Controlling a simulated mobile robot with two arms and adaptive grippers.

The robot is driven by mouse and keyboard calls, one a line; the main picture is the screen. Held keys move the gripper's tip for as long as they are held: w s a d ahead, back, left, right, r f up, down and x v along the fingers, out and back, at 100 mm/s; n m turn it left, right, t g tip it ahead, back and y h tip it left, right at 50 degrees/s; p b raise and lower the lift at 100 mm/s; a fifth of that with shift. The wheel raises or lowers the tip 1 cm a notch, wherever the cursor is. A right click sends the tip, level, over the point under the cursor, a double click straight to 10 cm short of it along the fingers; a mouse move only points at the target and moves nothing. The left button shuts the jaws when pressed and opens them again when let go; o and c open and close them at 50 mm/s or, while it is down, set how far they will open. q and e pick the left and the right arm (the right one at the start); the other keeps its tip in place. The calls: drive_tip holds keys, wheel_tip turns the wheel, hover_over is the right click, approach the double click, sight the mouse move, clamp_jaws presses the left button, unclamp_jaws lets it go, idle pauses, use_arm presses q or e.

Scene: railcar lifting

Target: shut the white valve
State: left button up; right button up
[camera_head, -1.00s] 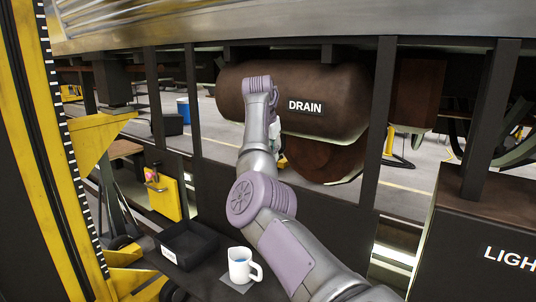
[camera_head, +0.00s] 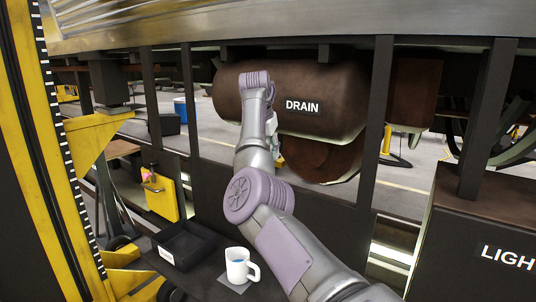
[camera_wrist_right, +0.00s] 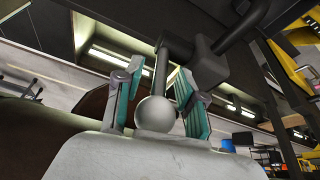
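In the right wrist view, a white ball knob (camera_wrist_right: 156,113) sits at the end of a dark stem (camera_wrist_right: 161,75). The stem leads to a dark block with a pipe (camera_wrist_right: 199,60). My right gripper (camera_wrist_right: 156,98) has its two teal-padded fingers apart, one on each side of the knob and stem. A small gap seems to show at the sides; I cannot tell whether either pad touches. In the head view my right arm reaches up to the brown tank marked DRAIN (camera_head: 303,107), and hides the valve and most of the gripper. My left gripper is out of view.
Dark upright posts (camera_head: 375,140) stand on both sides of the tank. Below are a black tray (camera_head: 186,245) and a white mug (camera_head: 240,266). A yellow column (camera_head: 30,150) stands at the left, and a dark box marked LIGH (camera_head: 480,240) at the right.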

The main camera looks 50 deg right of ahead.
drive_tip(key=v, duration=1)
drive_tip(key=shift+r, duration=0.4)
